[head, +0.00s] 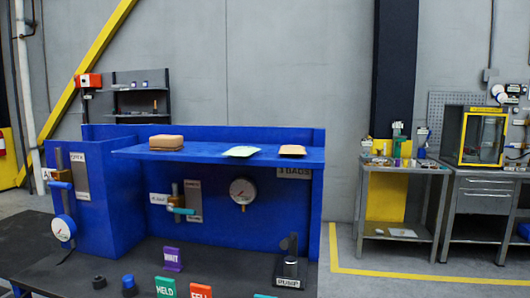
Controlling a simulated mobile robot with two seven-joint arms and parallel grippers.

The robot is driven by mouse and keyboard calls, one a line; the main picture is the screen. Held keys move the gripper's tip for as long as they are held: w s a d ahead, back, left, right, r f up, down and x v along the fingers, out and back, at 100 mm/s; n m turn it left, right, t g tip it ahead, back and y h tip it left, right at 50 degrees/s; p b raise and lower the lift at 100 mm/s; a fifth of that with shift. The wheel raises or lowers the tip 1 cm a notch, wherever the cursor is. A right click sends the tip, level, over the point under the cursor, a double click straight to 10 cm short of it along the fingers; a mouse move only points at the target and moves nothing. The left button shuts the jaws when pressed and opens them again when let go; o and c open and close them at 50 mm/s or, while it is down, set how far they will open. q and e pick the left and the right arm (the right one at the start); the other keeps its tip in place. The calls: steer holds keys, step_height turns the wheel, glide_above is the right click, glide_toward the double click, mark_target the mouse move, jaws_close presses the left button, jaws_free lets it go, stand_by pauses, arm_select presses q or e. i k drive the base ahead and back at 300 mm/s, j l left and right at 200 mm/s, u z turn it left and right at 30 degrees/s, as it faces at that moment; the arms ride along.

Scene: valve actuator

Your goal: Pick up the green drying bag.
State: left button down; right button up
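A pale green bag (241,151) lies flat on the blue shelf (205,154) of the valve station, near the middle of its right half. It is the only green bag I can see. A tan-orange bag (292,150) lies to its right, apart from it. A brown block-like bag or box (166,142) sits farther left on the same shelf. Neither of my grippers shows in the head view.
Below the shelf are a round gauge (243,191) and a valve with a teal handle (181,210). The dark bench top holds a pump (290,262), a purple sign (172,259), a green sign (165,287) and a red sign (201,291). Air above the shelf is clear.

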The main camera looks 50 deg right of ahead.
mark_target(243, 151)
steer(key=i+j+z, duration=0.15)
steer(key=z, duration=0.25)
steer(key=i+j+z, duration=0.45)
steer(key=z, duration=0.3)
steer(key=i+j+z, duration=0.1)
steer(key=j+z, duration=0.25)
steer(key=j, duration=0.1)
